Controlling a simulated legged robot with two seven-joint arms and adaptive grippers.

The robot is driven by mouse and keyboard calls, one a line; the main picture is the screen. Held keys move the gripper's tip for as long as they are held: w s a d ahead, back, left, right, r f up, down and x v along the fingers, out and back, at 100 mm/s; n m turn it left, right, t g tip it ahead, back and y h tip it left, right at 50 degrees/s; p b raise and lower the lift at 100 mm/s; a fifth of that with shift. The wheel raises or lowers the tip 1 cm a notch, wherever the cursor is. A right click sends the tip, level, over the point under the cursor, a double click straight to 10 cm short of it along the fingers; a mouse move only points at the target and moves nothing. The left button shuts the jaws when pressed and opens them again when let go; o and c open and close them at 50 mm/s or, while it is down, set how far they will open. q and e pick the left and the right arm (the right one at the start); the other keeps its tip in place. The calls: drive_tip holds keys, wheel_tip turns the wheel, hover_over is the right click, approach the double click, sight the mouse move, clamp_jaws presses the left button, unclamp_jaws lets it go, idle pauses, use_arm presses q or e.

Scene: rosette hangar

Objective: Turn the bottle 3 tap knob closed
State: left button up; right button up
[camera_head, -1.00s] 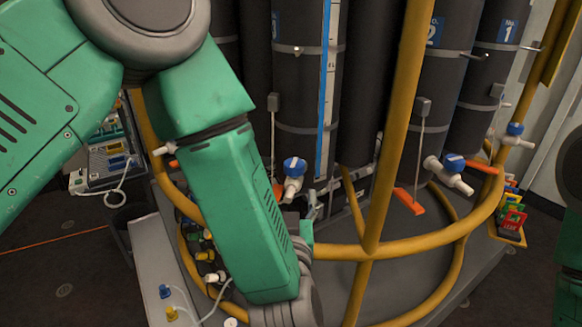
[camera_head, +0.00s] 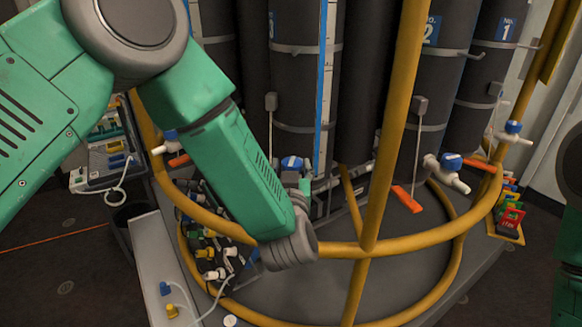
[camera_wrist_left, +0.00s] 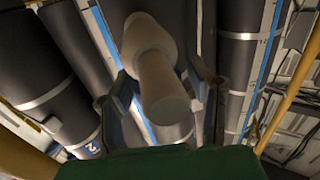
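The bottle 3 tap has a blue knob (camera_head: 291,163) and shows in front of a dark bottle (camera_head: 298,85) with a blue label, partly cut off at the top. My left gripper (camera_head: 306,188) is at this tap, just below the knob, and is largely hidden by my forearm and wrist. In the left wrist view, a pale tap body (camera_wrist_left: 160,80) sits between the two spread fingers of my left gripper (camera_wrist_left: 163,90). Gaps show on both sides, so the fingers look open around it. The blue knob is not visible there. My right gripper is out of view.
A yellow rail (camera_head: 340,250) and a yellow post (camera_head: 388,150) stand close to my left wrist. Bottle 2's tap (camera_head: 447,170) and another blue-knobbed tap (camera_head: 513,128) are to the right. Connectors (camera_head: 212,255) lie below left.

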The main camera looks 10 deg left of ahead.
use_arm(q)
drive_tip(key=shift+d, duration=0.1)
drive_tip(key=c, duration=0.6)
drive_tip(key=shift+d, duration=0.15)
drive_tip(key=shift+c, duration=0.2)
drive_tip(key=shift+a+m+h, duration=0.2)
drive_tip(key=shift+m+h, duration=0.2)
drive_tip(key=m+h, duration=0.2)
drive_tip(key=h, duration=0.2)
drive_tip(key=shift+m, duration=0.3)
drive_tip(key=m+g+h+b, duration=0.1)
drive_tip(key=m+h, duration=0.1)
drive_tip(key=h, duration=0.2)
drive_tip(key=m+g+h+b, duration=0.1)
drive_tip(key=m+h, duration=0.2)
drive_tip(key=h, duration=0.1)
drive_tip(key=m+g+h, duration=0.5)
drive_tip(key=g+h, duration=0.1)
drive_tip(key=shift+w+m, duration=0.1)
drive_tip(key=shift+m, duration=0.3)
drive_tip(key=shift+m+g+h+b, duration=0.15)
drive_tip(key=shift+m+g+h, duration=0.4)
drive_tip(key=shift+m+g, duration=0.6)
drive_tip(key=shift+m+g+h+b, duration=0.15)
drive_tip(key=shift+m+g+h, duration=0.45)
drive_tip(key=shift+g, duration=1.05)
drive_tip(key=shift+r+m+g, duration=0.1)
drive_tip(key=shift+m+g, duration=0.15)
drive_tip(key=shift+g, duration=0.05)
